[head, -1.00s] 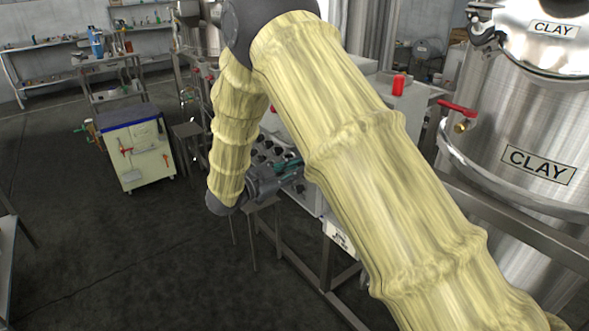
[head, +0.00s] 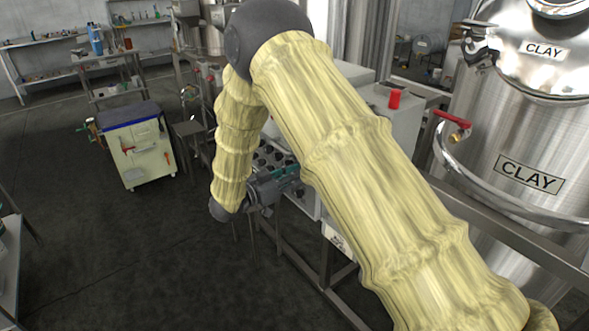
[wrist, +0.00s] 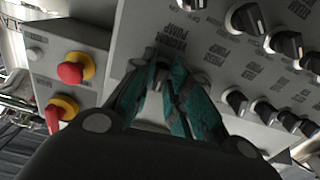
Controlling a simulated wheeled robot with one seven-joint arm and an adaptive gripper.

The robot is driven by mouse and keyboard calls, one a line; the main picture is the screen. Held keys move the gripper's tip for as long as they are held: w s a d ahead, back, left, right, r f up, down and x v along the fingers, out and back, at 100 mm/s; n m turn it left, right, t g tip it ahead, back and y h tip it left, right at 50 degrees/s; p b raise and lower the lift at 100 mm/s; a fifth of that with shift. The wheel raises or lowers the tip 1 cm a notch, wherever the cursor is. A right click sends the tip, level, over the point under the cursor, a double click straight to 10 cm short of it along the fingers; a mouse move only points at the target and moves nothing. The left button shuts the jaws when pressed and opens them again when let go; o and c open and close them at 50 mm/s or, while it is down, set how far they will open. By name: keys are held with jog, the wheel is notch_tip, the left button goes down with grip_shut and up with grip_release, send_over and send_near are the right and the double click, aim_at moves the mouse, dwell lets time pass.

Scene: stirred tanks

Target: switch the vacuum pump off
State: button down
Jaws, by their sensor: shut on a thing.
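A grey control panel (wrist: 215,60) with rows of black rotary knobs fills most of the wrist view. My gripper (wrist: 163,72) has its two teal fingers closed in around a small dark knob (wrist: 161,86) on this panel. A label with PUMP in it sits just above the fingertips; its small print is hard to read. The fingers hide most of the knob, so I cannot tell which way it points. In the head view my gripper (head: 289,175) is at the panel, largely behind my yellow-sleeved arm.
More black knobs (wrist: 246,19) are close on the right. In the head view a steel CLAY tank (head: 520,150) stands right.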

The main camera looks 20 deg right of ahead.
jog(key=n+p, duration=0.3)
jog(key=n, duration=0.2)
jog(key=shift+f, duration=0.1)
dwell(0.5)
jog(key=c, duration=1.6)
grip_release()
jog(key=shift+o, duration=0.2)
jog(key=v, duration=1.2)
